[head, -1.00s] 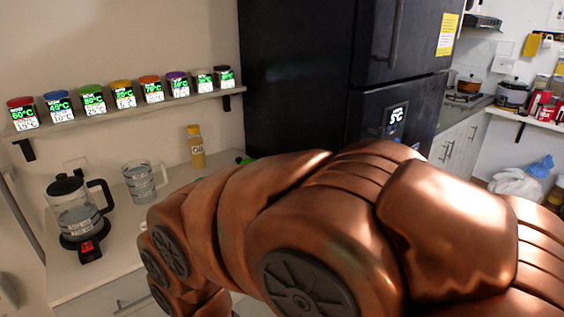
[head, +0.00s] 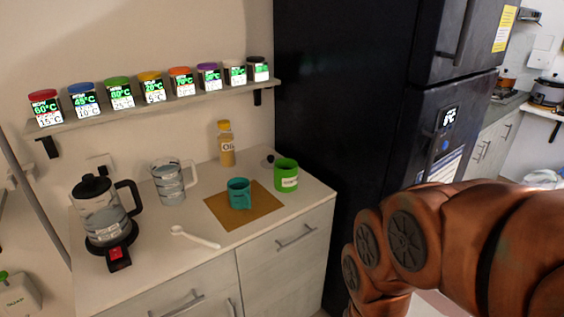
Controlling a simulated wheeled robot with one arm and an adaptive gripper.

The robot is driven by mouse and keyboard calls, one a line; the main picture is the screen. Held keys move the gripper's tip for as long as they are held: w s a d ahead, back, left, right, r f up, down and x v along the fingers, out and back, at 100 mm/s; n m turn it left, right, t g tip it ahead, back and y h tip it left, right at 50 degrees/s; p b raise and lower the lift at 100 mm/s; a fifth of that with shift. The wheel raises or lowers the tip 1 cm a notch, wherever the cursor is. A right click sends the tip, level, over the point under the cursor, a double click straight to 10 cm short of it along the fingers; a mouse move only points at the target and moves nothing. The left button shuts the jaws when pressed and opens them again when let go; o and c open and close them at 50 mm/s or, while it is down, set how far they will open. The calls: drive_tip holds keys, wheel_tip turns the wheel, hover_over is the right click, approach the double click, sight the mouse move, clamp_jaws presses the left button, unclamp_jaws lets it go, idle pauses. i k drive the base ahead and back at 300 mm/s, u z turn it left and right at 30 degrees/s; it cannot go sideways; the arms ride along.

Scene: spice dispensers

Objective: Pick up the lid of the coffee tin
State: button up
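A green tin (head: 286,177) with a pale label stands on the counter (head: 150,265) near its right back corner, next to the fridge. It looks like the coffee tin, but its label is too small to read. A small grey round piece with a dark knob (head: 268,161) lies just behind it to the left, partly hidden; I cannot tell whether it is the lid. My arm crosses the lower right, apart from the tin. My gripper is out of view.
A teal cup (head: 239,193) stands on a brown mat (head: 228,215), left of the tin. A white spoon (head: 195,237), a glass jug (head: 170,182), a kettle (head: 103,212) and an oil bottle (head: 226,145) share the counter. A shelf (head: 160,105) holds several spice jars. The black fridge (head: 340,120) rises at right.

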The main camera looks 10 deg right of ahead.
sight(268, 163)
drive_tip(key=z, duration=1.95)
drive_tip(key=i, duration=1.75)
drive_tip(key=u, duration=4.2)
drive_tip(key=i, duration=0.5)
drive_tip(key=z, duration=0.1)
